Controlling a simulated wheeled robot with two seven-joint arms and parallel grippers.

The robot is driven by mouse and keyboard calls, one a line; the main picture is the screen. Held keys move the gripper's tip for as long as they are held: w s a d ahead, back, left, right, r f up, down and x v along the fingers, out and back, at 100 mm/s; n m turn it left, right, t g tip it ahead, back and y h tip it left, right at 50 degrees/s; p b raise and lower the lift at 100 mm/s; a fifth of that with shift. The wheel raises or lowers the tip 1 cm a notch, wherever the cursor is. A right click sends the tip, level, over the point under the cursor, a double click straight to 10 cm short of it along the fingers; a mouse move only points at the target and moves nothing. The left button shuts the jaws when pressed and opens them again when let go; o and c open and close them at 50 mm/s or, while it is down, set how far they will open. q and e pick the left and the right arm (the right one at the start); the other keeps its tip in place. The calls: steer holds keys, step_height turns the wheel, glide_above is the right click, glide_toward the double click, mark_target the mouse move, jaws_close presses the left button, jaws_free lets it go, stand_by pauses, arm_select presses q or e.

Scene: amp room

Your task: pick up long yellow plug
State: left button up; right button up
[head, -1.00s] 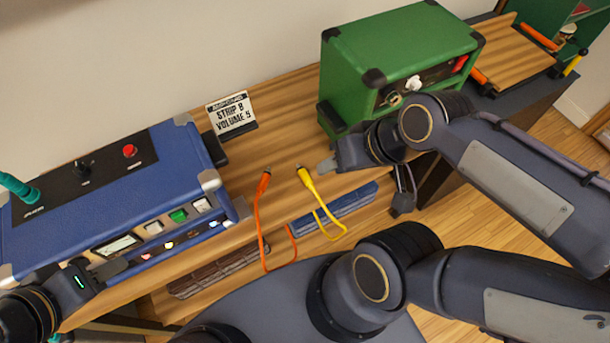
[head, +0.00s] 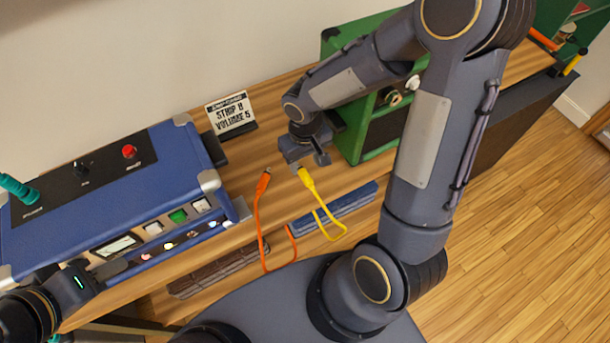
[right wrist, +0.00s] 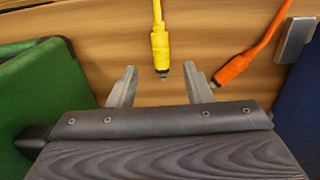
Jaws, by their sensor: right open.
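The long yellow plug (head: 307,179) lies on the wooden bench, with its yellow cable running over the front edge. In the right wrist view the yellow plug (right wrist: 160,50) points its metal tip toward my right gripper (right wrist: 161,88), between the lines of the two fingers. My right gripper (head: 308,164) is open and empty, just behind the plug's tip in the head view. The orange plug (head: 263,182) lies to the left of it and also shows in the right wrist view (right wrist: 232,68). My left gripper (head: 92,277) is at the blue amp's front; its fingers are unclear.
The blue amp (head: 110,190) stands at the left and the green amp (head: 383,140) at the right, partly hidden by my right arm. A sign (head: 231,113) stands at the back.

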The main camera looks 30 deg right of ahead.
mark_target(306, 176)
steer(key=f, duration=0.5)
steer(key=shift+s+f, duration=0.1)
steer(key=shift+s, duration=0.2)
steer(key=shift+c, duration=0.4)
jaws_close()
